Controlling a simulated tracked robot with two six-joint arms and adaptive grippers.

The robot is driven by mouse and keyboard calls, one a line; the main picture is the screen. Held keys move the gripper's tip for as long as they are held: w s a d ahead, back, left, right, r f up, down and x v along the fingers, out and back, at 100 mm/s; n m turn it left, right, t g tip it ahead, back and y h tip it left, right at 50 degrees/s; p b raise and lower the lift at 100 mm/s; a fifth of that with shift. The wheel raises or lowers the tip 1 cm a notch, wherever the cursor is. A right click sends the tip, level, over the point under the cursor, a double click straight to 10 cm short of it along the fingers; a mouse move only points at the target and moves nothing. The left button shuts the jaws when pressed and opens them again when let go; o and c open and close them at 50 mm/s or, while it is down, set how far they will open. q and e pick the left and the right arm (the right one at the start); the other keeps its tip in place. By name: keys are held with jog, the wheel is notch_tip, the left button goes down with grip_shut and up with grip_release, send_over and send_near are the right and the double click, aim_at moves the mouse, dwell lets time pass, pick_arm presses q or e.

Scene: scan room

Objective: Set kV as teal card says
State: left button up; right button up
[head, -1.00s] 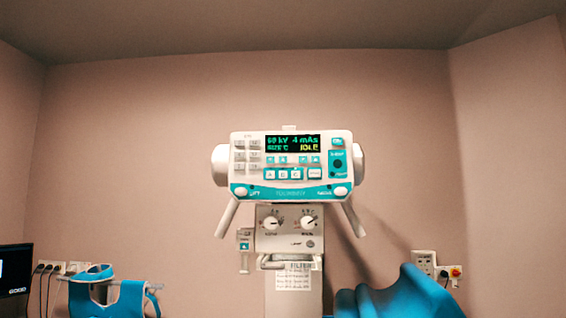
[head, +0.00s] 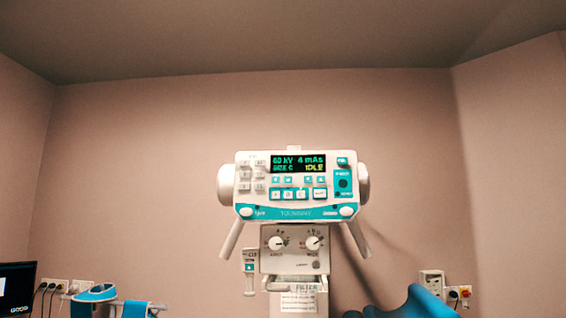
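The X-ray unit's control panel (head: 297,186) faces me at the middle of the head view. Its dark display (head: 298,163) appears to read 60 kV, 4 mAs and IDLE; the smaller line is hard to read. Small teal and white buttons (head: 298,194) sit below the display. A box with two round dials (head: 295,247) hangs under the panel, with a white printed label (head: 298,302) lower down. I cannot make out a separate teal card with a kV value. Neither of my grippers is in view.
A blue padded thing (head: 420,303) stands at the lower right, near a wall socket box (head: 432,280). Blue and white gear (head: 95,293) hangs at the lower left beside a dark monitor (head: 17,287). The wall around the panel is bare.

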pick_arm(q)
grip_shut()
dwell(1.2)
